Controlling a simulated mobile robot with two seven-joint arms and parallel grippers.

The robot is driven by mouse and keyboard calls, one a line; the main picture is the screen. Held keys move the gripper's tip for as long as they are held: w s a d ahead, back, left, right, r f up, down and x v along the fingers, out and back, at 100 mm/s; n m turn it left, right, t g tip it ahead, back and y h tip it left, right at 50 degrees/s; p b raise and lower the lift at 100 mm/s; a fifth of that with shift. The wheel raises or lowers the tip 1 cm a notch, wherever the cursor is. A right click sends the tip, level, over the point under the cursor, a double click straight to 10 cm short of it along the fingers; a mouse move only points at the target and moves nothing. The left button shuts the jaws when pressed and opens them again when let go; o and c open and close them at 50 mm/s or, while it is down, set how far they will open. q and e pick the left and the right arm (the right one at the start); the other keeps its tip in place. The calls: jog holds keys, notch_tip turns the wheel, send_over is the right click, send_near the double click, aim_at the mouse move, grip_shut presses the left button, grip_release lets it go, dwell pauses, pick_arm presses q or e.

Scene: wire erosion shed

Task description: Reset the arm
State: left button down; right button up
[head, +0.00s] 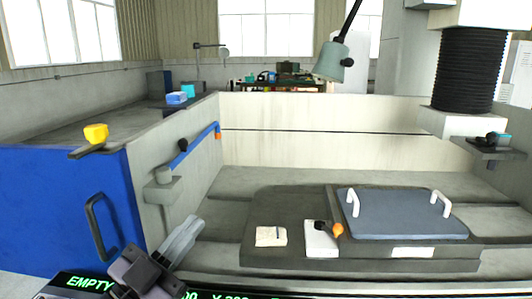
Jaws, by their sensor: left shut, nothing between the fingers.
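A blue arm (195,148) with a black knob and an orange tip (218,131) is mounted on a grey bracket at the tank's left wall, and slants up to the right. A small black lever with an orange knob (338,230) sits on a white plate (320,243) on the dark block in the tank. My left gripper (196,222) is shut and empty, at the lower left. It appears below the blue arm's bracket, apart from it. I cannot tell which of these the task calls the arm. My right gripper is out of view.
A blue-grey plate with two white handles (395,213) lies right of the lever. A blue door with a dark handle (97,225) stands at the left, with a yellow cup-like item (96,133) above it. A lamp (333,62) and a black bellows column (468,68) hang above the tank.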

pick_arm(q)
jog(key=s+a+f+n+g+y, duration=0.2)
jog(key=a+f+n+y, duration=0.35)
jog(key=f+y, duration=0.2)
jog(key=s+a+f+n+g+y, duration=0.1)
jog(key=a+f+n+g+y, duration=0.1)
jog(key=a+f+n+y, duration=0.55)
jog(key=s+d+f+m+g+h, duration=0.1)
jog(key=s+f+g, duration=0.5)
jog(key=s+f, duration=0.3)
jog(key=s+d+f+m+g+h, duration=0.1)
jog(key=s+f+m+g, duration=0.1)
jog(key=s+f+g, duration=0.6)
jog(key=w+d+f+t+h, duration=0.1)
jog(key=w+d+f+t, duration=0.1)
jog(key=f+t, duration=0.5)
jog(key=w+t, duration=0.1)
jog(key=t, duration=0.1)
jog(key=shift+w+d+f+t+h, duration=0.25)
jog(key=shift+w+f+t+h, duration=0.05)
jog(key=shift+f+t, duration=0.1)
